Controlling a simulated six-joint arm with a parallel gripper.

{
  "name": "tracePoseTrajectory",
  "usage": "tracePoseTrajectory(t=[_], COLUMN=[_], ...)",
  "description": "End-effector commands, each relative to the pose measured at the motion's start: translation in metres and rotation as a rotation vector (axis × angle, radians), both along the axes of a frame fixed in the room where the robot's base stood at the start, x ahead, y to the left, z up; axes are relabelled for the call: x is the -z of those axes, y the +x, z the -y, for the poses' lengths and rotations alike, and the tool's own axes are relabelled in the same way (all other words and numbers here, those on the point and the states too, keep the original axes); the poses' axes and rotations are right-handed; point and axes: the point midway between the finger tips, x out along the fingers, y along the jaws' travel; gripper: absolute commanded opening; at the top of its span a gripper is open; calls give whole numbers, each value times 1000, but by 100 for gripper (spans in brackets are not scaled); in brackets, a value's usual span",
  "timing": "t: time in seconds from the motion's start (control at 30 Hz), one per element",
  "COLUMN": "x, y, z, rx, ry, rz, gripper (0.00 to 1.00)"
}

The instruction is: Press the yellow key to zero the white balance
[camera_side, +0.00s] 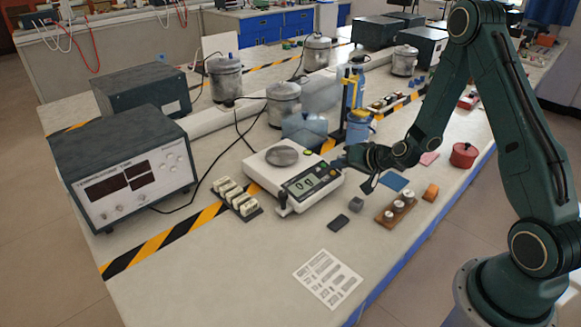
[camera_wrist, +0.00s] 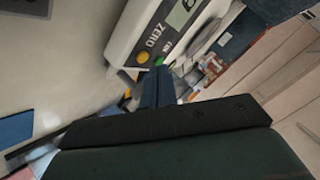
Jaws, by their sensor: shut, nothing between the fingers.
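The white balance (camera_side: 268,178) stands on the bench in the side view, with a round grey pan (camera_side: 282,156) and a lit display (camera_side: 311,182) whose reading I cannot make out surely. The wrist view shows its front panel (camera_wrist: 124,40) tilted, with the yellow key (camera_wrist: 143,57) beside the word ZERO and a green key (camera_wrist: 159,61) right of it. My gripper (camera_side: 350,163) is at the balance's right end; its shut, empty fingers (camera_wrist: 157,74) point at the panel close to both keys. I cannot tell whether the fingertips touch a key.
A printed sheet (camera_side: 328,278) lies near the front edge.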

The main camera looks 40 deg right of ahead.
Motion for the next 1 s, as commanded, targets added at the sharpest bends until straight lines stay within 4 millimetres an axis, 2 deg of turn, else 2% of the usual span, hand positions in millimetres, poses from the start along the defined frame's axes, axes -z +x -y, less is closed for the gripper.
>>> tracePoseTrajectory(t=[0.6,1.0], x=[-41,-46], y=[-8,-10], z=[0,0], rx=[1,1], ry=[-1,0], rz=[2,-1], gripper=[0,0])
